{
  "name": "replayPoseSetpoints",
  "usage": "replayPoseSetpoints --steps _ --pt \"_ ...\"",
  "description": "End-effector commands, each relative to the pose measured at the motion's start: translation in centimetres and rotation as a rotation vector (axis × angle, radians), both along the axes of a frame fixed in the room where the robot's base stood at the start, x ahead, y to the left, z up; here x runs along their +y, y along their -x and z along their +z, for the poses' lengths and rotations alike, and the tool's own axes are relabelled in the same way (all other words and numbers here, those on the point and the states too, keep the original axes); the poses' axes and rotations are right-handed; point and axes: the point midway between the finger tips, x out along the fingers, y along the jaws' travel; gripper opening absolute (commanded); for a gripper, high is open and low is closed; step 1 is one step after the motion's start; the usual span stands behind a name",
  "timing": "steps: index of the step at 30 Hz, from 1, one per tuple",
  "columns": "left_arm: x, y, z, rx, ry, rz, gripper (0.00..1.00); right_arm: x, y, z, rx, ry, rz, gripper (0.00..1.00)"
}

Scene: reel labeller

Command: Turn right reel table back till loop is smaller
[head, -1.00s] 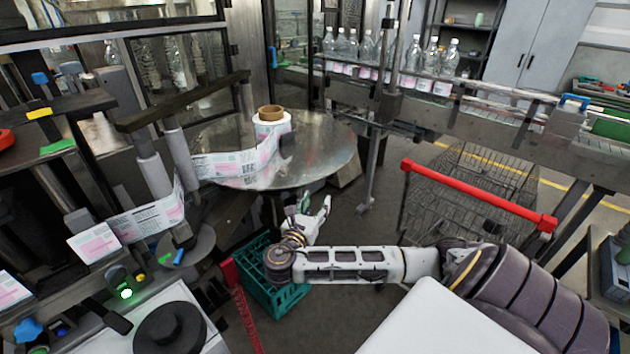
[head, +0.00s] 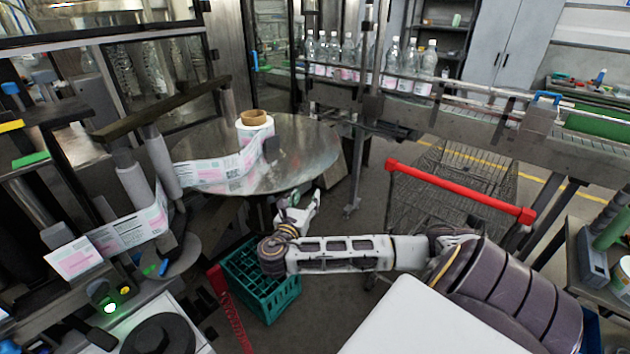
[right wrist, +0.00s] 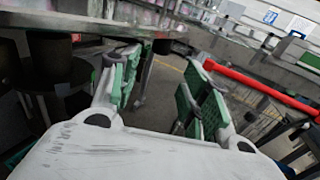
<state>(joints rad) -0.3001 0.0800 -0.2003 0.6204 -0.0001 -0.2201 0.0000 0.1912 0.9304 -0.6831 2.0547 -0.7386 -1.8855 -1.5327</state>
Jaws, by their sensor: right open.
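The right reel table (head: 310,150) is a round shiny metal disc in the head view. A label reel (head: 254,128) with a brown core stands on it. From the reel, the printed label web (head: 215,172) runs left in a slack curve and forms a loop (head: 140,228) around the grey rollers at the left. My right gripper (head: 300,205) is just in front of and below the table's near rim, apart from it as far as I can tell. In the right wrist view its green-padded fingers (right wrist: 160,95) are spread with nothing between them. My left gripper is not in view.
A teal crate (head: 262,280) stands on the floor below my right gripper. A cart with a red handle (head: 460,188) is to the right. A conveyor with bottles (head: 370,65) runs behind. A control box with a lit green button (head: 110,307) is at lower left.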

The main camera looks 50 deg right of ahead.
Motion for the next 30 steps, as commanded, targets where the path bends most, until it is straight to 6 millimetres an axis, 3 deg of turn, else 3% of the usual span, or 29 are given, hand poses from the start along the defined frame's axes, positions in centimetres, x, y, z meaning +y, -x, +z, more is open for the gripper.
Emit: replayPoseSetpoints --steps 18,30 --pt "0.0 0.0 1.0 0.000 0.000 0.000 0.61 -7.2 -3.6 0.1 0.000 0.002 -0.002 0.46" --pt "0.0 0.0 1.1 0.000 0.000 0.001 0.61 -8.8 -4.5 0.0 0.000 0.000 0.001 0.46"
